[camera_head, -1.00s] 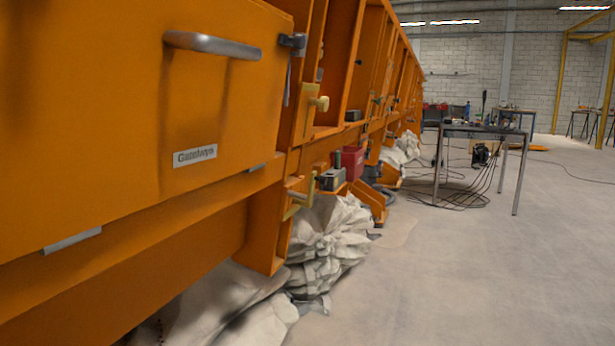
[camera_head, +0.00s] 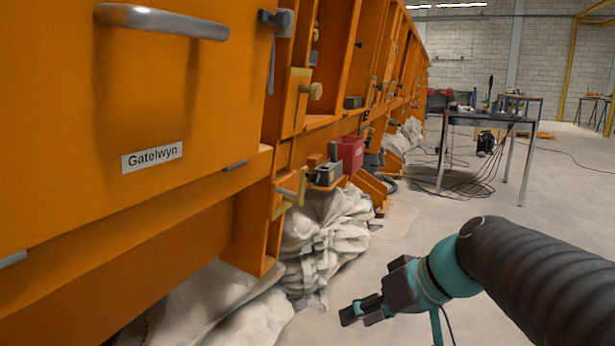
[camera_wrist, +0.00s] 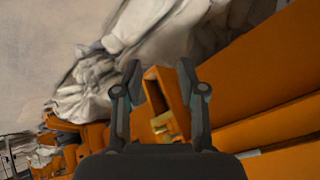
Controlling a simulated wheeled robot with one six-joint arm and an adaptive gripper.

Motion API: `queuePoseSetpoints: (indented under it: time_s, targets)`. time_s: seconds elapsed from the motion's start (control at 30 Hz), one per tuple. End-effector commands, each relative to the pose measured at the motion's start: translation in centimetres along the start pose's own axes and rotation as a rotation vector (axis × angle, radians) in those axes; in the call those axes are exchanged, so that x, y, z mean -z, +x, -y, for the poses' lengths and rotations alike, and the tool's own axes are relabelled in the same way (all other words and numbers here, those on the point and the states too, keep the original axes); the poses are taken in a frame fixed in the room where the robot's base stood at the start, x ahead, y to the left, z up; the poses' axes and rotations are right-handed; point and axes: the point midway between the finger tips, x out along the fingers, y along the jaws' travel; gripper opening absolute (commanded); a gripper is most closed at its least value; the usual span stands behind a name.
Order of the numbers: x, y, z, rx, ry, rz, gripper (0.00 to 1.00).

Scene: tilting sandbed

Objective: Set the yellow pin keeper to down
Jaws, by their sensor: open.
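A yellow bracket (camera_head: 289,192) with a grey pin, which looks like the yellow pin keeper, is on the lower beam of the orange sandbed side. Above it is a yellow plate (camera_head: 296,103) with a round knob (camera_head: 315,91). My gripper (camera_head: 362,311) is right of and below the bracket in the head view, apart from it, over the floor. In the wrist view my gripper (camera_wrist: 159,70) is open and empty. A small yellow part (camera_wrist: 166,125) shows between its fingers, farther off, partly hidden; I cannot tell which part.
An orange door with a grey handle (camera_head: 162,21) and a "Gatelwyn" label (camera_head: 152,157) fills the left. A red box (camera_head: 348,154) and grey block (camera_head: 326,174) sit right of the bracket. White sacks (camera_head: 325,235) lie below.

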Motion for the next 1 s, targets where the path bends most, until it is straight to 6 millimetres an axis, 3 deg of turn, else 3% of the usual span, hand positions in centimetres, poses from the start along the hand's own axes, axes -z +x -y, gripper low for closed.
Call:
queuePoseSetpoints:
  time_s: [0.03,0.2,0.4,0.5,0.7,1.0]
  targets:
    - [2.6,0.1,0.0,0.068,-0.028,-0.038,0.41]
    - [11.7,-0.7,-0.3,0.275,-0.178,-0.255,0.41]
    - [19.8,-2.9,-2.6,0.39,-0.335,-0.539,0.41]
    - [22.1,-3.9,-3.6,0.406,-0.387,-0.642,0.41]
    - [24.0,-4.5,-4.2,0.413,-0.43,-0.725,0.41]
    - [26.4,-1.6,-1.9,0.414,-0.432,-0.724,0.41]
